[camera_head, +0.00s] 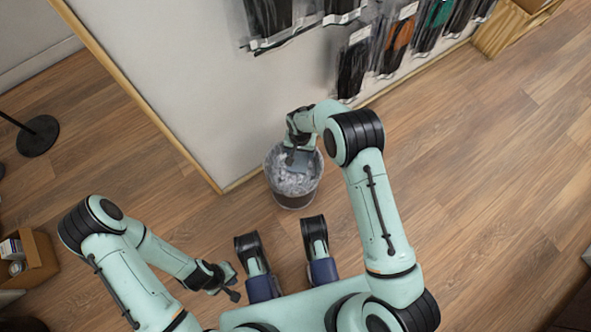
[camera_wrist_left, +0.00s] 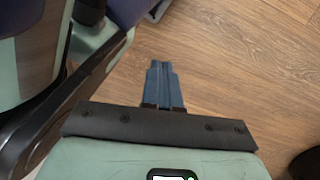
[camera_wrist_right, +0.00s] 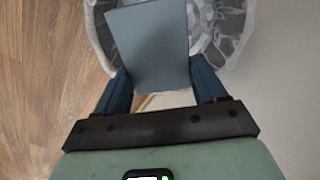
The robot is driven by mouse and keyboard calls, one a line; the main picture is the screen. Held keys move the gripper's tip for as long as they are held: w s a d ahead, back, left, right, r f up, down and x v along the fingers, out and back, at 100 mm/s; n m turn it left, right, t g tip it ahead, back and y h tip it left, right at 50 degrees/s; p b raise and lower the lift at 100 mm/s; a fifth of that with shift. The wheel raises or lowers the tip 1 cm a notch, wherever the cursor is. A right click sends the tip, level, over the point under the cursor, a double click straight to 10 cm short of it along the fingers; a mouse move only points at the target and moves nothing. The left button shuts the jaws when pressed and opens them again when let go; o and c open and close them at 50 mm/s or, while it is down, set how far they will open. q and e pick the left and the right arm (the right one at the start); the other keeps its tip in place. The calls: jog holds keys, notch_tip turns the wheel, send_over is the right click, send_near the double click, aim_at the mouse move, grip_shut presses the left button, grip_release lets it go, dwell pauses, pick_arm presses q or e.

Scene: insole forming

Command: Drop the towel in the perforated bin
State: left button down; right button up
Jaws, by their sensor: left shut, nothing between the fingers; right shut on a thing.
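The towel is a flat grey-blue piece (camera_wrist_right: 152,45) in the right wrist view, spanning the space between the fingers of my right gripper (camera_wrist_right: 163,82). In the head view the towel (camera_head: 297,158) hangs at the mouth of the bin. My right gripper (camera_head: 298,143) is shut on it, above the bin's opening. The perforated bin (camera_head: 293,202) is a dark round bin with a clear liner and crumpled pale contents; its liner also shows in the right wrist view (camera_wrist_right: 235,30). My left gripper (camera_wrist_left: 163,82) is shut and empty, low at the left in the head view (camera_head: 232,282).
The bin stands on the wood floor by the end of a pale wall panel (camera_head: 170,70) with wooden edging. Packaged items (camera_head: 352,65) hang on the wall. A cardboard box (camera_head: 35,260) and a black round stand base (camera_head: 38,136) are at left. Floor at right is clear.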

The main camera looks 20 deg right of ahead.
pick_arm(q)
jog(key=shift+s, duration=0.1)
pick_arm(e)
jog(key=o, duration=1.1)
pick_arm(q)
jog(key=w+d+r+t+p, duration=0.1)
jog(key=w+r+p, duration=0.3)
jog(key=w, duration=0.4)
jog(key=shift+r+m+t, duration=0.3)
jog(key=shift+r+t, duration=0.05)
jog(key=shift+t, duration=0.55)
pick_arm(e)
notch_tip(320, 180, up, 13)
jog(key=shift+r, duration=0.2)
